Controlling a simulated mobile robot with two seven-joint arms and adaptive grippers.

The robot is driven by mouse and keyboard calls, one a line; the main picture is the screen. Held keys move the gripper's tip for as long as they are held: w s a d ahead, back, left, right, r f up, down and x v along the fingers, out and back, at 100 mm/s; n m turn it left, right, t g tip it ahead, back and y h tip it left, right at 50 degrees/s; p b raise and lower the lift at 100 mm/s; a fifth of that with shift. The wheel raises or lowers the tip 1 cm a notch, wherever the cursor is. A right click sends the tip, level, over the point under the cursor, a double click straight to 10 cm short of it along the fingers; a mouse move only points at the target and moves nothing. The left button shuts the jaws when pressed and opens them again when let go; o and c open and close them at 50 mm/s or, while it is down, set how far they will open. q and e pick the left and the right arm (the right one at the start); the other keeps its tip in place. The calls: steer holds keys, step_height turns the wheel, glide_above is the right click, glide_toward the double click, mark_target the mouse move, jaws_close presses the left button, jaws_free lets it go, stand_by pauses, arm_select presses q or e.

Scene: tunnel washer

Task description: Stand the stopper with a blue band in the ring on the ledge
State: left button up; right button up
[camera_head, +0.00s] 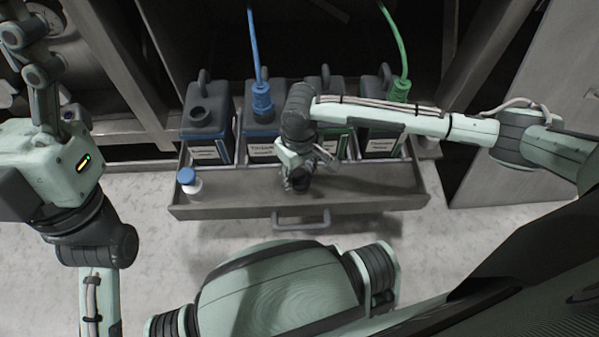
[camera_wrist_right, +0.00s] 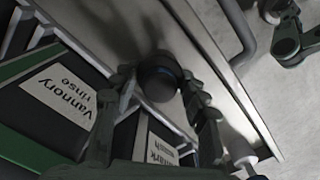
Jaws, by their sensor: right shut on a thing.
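The stopper (camera_wrist_right: 160,84) shows in the right wrist view as a dark round body with a thin strip of blue at its right edge. My right gripper (camera_wrist_right: 157,88) is shut on it, one finger on each side. In the head view my right gripper (camera_head: 298,178) points down over the grey ledge (camera_head: 240,202) in front of the jugs. The ring is not clear in either view; the gripper and stopper may cover it. I cannot tell whether the stopper touches the ledge. My left gripper (camera_head: 42,85) is at the upper left, away from the ledge, its opening unclear.
Several dark jugs (camera_head: 207,125) stand behind the ledge, one with a blue hose fitting (camera_head: 262,102), one with a green one (camera_head: 400,90). A white bottle with a blue cap (camera_head: 189,183) stands at the ledge's left. The ledge's right part is clear. A handle (camera_head: 300,225) sticks out in front.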

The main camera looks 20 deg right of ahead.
steer(key=o, duration=1.2)
steer(key=shift+o, duration=0.5)
steer(key=o, duration=0.6)
step_height(320, 180, up, 9)
steer(key=p, duration=1.2)
steer(key=shift+p, duration=0.3)
steer(key=shift+s, duration=0.1)
